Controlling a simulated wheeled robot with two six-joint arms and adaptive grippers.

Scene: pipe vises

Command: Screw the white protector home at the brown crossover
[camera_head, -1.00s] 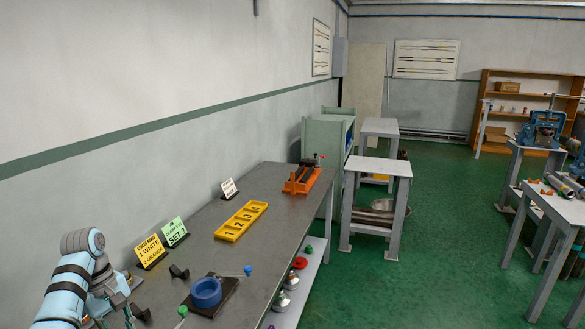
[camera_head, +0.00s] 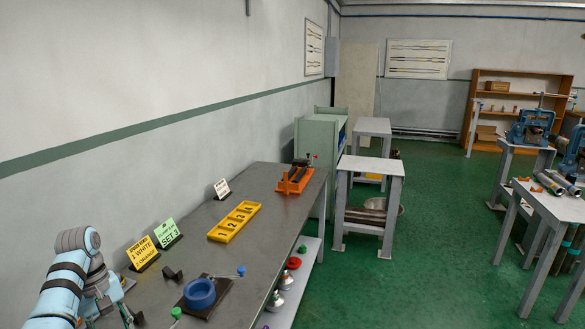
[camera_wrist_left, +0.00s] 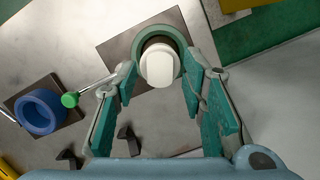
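A white protector (camera_wrist_left: 159,67), a short rounded cylinder, shows in the left wrist view in front of a dark green ring (camera_wrist_left: 172,33) on a dark plate. My left gripper (camera_wrist_left: 160,72) has its teal-padded fingers on either side of it, very close; whether they touch it I cannot tell. In the head view my left gripper (camera_head: 118,302) is at the lower left over the bench, partly cut off, and the white protector is not seen there. I cannot make out the brown crossover in either view. My right gripper is not in view.
A blue ring (camera_head: 200,292) on a dark plate and small black blocks lie on the bench (camera_head: 262,213) nearby. Sign cards, a yellow tray (camera_head: 235,221) and an orange vise (camera_head: 294,180) stand farther along. Pipes (camera_head: 549,183) lie on a right-hand table; green floor is clear between.

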